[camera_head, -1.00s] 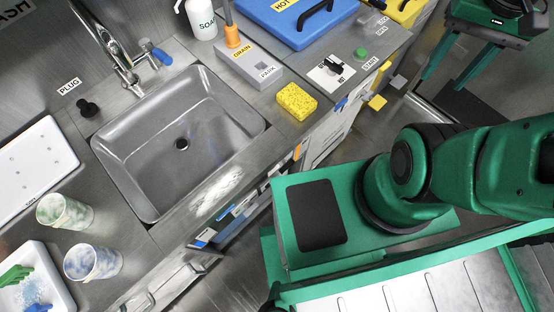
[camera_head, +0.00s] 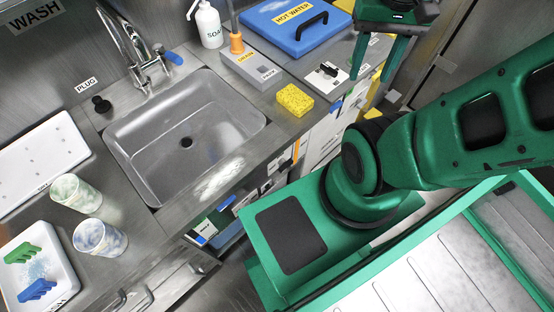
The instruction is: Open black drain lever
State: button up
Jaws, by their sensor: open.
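A small black lever (camera_head: 328,69) sits on a white plate (camera_head: 318,81) on the counter, right of the sink. The print on the plate is too small to read. A grey block with DRAIN and PARK labels (camera_head: 251,68) stands to its left, with an orange-handled tool (camera_head: 236,43) upright at its back. My gripper (camera_head: 371,78) is at the upper right, fingers pointing down, open and empty. In the picture it is to the right of the black lever and apart from it. Its height above the counter is hard to tell.
The empty sink (camera_head: 185,150) has a tap (camera_head: 130,50) behind it. A black plug (camera_head: 101,104) and two cups (camera_head: 100,238) are at the left.

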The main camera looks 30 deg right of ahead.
aim_at(284, 164)
jog(key=z, duration=0.95)
jog(key=k, duration=1.7)
jog(key=u, duration=0.85)
jog(key=i, duration=1)
jog(key=z, duration=0.05)
